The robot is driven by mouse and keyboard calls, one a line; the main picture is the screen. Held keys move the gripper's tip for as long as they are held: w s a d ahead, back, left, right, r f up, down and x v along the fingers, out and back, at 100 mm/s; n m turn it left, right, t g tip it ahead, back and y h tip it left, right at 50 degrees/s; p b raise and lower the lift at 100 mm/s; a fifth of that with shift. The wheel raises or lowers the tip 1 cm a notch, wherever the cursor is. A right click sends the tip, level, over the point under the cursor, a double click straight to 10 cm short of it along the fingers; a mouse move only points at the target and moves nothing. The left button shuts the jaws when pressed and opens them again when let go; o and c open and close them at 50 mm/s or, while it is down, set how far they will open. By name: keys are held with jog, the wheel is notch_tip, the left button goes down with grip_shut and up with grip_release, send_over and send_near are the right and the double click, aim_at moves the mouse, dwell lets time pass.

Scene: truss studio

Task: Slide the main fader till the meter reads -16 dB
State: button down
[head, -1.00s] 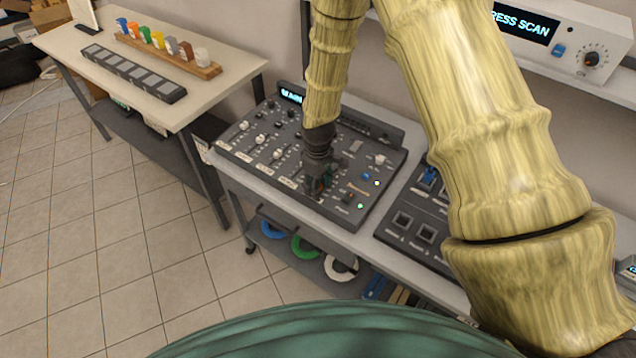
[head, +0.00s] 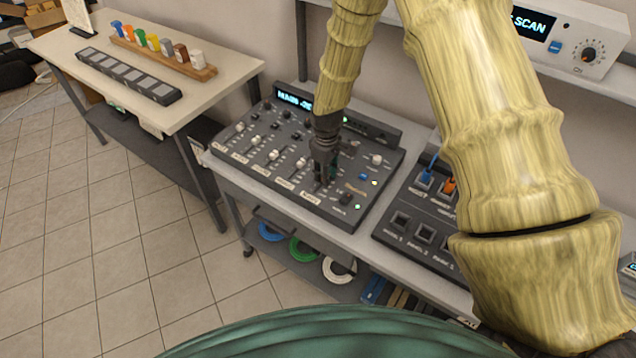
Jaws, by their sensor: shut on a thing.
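The mixing console (head: 226,145) lies on a grey bench, with a row of white fader knobs (head: 273,155) on its left and front part. Its lit meter display (head: 293,100) at the back left starts with "MAIN" and a minus sign. The figures after it are too small and partly covered by my arm, so I cannot read the level. My gripper (head: 323,176) points down over the right end of the fader row. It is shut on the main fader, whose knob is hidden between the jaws.
Right of the gripper are a blue button (head: 362,176), lit green lamps and a white knob (head: 377,159). A dark patch panel (head: 408,236) with blue and orange plugs stands to the right. A side table (head: 50,40) holds coloured blocks. Cable coils (head: 337,270) lie on the lower shelf.

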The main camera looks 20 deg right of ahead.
jog(key=shift+w+d, duration=0.45)
jog(key=shift+d, duration=0.1)
jog(key=c, duration=1.2)
grip_release()
jog(key=shift+o, duration=0.2)
notch_tip(320, 180, up, 12)
jog(key=shift+a+f, duration=0.1)
